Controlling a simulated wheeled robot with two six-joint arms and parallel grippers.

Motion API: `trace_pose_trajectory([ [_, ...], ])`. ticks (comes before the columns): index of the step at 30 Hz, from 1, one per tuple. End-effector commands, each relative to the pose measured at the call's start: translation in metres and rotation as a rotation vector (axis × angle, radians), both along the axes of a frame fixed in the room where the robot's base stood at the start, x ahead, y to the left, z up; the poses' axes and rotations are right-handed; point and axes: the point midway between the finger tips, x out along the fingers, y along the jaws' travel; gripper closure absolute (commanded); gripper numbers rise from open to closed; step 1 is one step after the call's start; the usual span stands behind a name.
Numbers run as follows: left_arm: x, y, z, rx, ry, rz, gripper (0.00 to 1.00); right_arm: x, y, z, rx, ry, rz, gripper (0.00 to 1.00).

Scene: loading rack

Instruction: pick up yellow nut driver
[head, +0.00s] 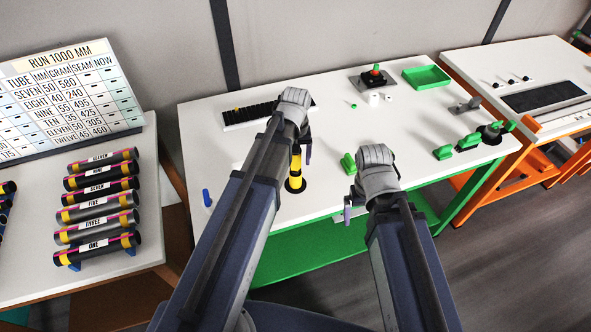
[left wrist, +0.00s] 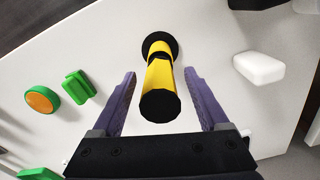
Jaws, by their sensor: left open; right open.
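The yellow nut driver (head: 296,170) stands upright on a round black base on the white table. In the left wrist view the nut driver (left wrist: 160,77) has a yellow handle with a black end facing the camera. My left gripper (head: 301,152) is at the nut driver. Its two purple fingers (left wrist: 165,100) are open, one on each side of the handle, with a gap showing on both sides. My right gripper (head: 348,210) is open near the table's front edge, to the right of the nut driver, and appears empty.
A black slotted rack (head: 250,113) lies behind my left arm. Green blocks (head: 348,163) stand right of the nut driver. A green tray (head: 427,77) is at the back right. A white block (left wrist: 259,67) shows in the left wrist view. Labelled tubes (head: 97,216) lie on the left table.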

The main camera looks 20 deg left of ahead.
Motion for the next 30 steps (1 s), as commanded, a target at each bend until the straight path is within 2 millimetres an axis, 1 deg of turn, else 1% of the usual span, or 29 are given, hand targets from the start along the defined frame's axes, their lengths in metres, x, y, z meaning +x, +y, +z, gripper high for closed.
trace_pose_trajectory([
  [1, 0.0, 0.0001, -0.0054, 0.0, 0.0, 0.0, 0.23, 0.0, 0.0001, -0.0054, 0.0, 0.0, 0.0, 0.0],
  [8, -0.0001, 0.0002, -0.0033, 0.0, 0.0, 0.0, 0.23, 0.0, 0.0, -0.0033, 0.0, 0.0, -0.001, 0.0],
  [11, -0.0001, 0.0002, -0.0033, 0.0, 0.0, 0.0, 0.33, 0.0, 0.0, -0.0033, 0.0, 0.0, -0.001, 0.0],
  [27, -0.0002, 0.0002, -0.0034, 0.0, 0.0, 0.0, 0.94, 0.0, 0.0, -0.0033, 0.0, 0.0, -0.001, 0.0],
  [29, -0.0002, 0.0002, -0.0034, 0.0, 0.0, 0.0, 1.0, 0.0, 0.0, -0.0033, 0.0, 0.0, -0.001, 0.0],
  [30, -0.0002, 0.0002, -0.0034, 0.0, 0.0, 0.0, 1.0, 0.0, 0.0, -0.0033, 0.0, 0.0, -0.001, 0.0],
])
